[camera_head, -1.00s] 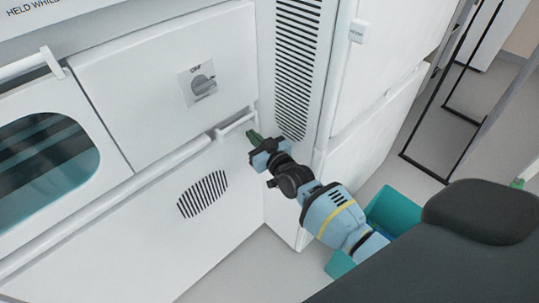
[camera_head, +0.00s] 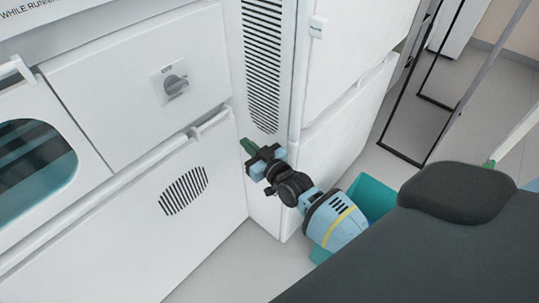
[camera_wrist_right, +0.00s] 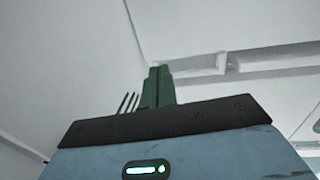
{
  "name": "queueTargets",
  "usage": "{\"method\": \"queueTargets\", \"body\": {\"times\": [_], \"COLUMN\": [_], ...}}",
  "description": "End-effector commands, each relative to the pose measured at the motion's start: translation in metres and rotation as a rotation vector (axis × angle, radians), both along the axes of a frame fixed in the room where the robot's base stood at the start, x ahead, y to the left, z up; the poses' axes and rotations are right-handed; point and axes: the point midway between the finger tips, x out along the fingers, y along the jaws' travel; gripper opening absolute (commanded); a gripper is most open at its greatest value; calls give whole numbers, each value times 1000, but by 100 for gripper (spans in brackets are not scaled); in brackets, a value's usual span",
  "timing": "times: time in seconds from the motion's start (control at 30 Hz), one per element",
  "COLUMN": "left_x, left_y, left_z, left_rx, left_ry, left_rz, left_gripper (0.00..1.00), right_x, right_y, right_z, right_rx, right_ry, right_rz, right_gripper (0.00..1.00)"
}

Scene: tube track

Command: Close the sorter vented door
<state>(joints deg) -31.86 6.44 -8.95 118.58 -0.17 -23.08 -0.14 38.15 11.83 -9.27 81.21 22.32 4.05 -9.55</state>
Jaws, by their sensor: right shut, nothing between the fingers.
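The sorter vented door (camera_head: 130,235) is the large white lower panel with an oval patch of dark slots (camera_head: 183,190). My right gripper (camera_head: 243,146) has green fingers, shut and empty, just right of and below the handle, near the door's right edge. In the right wrist view the shut fingers (camera_wrist_right: 158,85) point toward white panels, with a handle (camera_wrist_right: 222,66) to their right. My left gripper is not in view.
A tall slotted vent panel (camera_head: 262,60) and white cabinet (camera_head: 345,130) stand to the right. A teal bin (camera_head: 372,195) is on the floor behind my right arm. Grey floor is open below.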

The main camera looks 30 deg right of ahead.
Motion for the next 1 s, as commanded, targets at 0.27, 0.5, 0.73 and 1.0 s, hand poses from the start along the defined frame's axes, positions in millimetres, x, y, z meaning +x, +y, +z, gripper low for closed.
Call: {"method": "queueTargets", "body": {"times": [0.27,0.5,0.73,1.0], "left_x": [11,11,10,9], "left_y": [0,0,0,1], "left_z": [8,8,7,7], "left_rx": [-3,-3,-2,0], "left_ry": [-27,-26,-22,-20], "left_rz": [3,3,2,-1], "left_gripper": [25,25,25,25], "right_x": [-45,-61,-62,-72], "right_y": [-12,-17,-17,-13], "right_z": [0,0,0,-11], "right_rx": [-2,-2,-1,-2], "right_ry": [1,0,0,27], "right_rz": [0,0,0,5], "right_gripper": [0,0,0,0]}}
